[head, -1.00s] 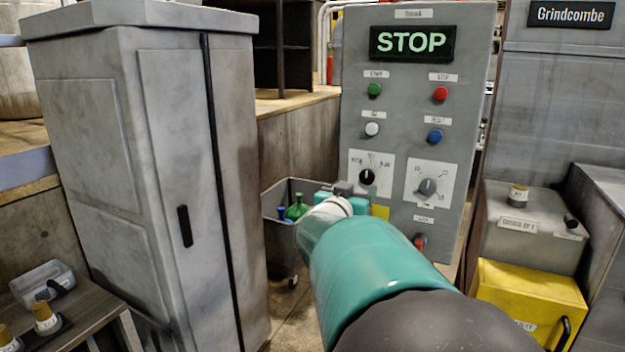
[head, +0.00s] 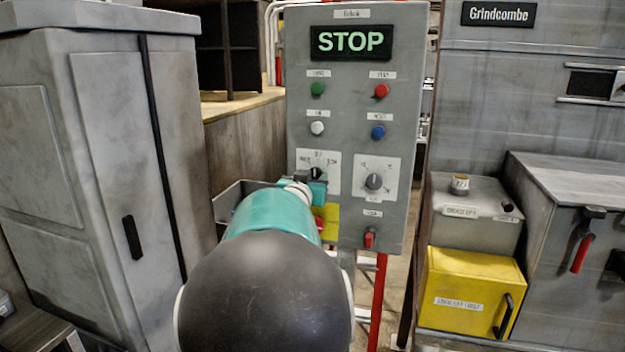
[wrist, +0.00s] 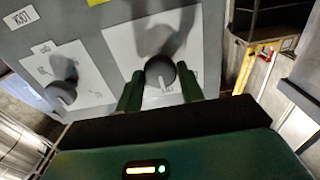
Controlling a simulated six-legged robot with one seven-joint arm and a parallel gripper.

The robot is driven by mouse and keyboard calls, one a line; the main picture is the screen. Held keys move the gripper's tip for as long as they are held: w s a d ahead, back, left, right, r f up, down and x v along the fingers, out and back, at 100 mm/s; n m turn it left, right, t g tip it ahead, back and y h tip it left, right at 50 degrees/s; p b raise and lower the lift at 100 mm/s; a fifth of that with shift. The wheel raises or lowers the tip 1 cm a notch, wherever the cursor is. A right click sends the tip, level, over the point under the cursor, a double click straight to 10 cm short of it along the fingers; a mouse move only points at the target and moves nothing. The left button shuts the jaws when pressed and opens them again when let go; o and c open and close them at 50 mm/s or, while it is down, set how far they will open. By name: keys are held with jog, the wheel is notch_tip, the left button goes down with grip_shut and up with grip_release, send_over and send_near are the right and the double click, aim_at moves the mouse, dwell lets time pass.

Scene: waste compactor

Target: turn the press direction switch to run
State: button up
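The grey control panel (head: 345,215) stands ahead in the head view, with a lit STOP display. Its left switch has a black knob (head: 316,172) on a white plate; the plate's lettering is too blurred to read. My gripper (head: 310,184) is in front of this plate and partly hides it. In the wrist view the panel appears roughly upside down. There my gripper (wrist: 160,90) is open, its two dark green fingers on either side of the same knob (wrist: 160,70). A white pointer mark on it faces the bottom of that view. Whether the fingers touch it is unclear.
A second switch with a grey knob (head: 374,181) sits to the right, also seen in the wrist view (wrist: 62,92). A grey cabinet (head: 90,150) stands left, a yellow box (head: 470,300) right.

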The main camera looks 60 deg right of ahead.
jog(key=shift+c, duration=1.3)
jog(key=m, duration=0.5)
jog(key=shift+m, duration=2.5)
jog(key=o, duration=1)
jog(key=shift+a, duration=0.2)
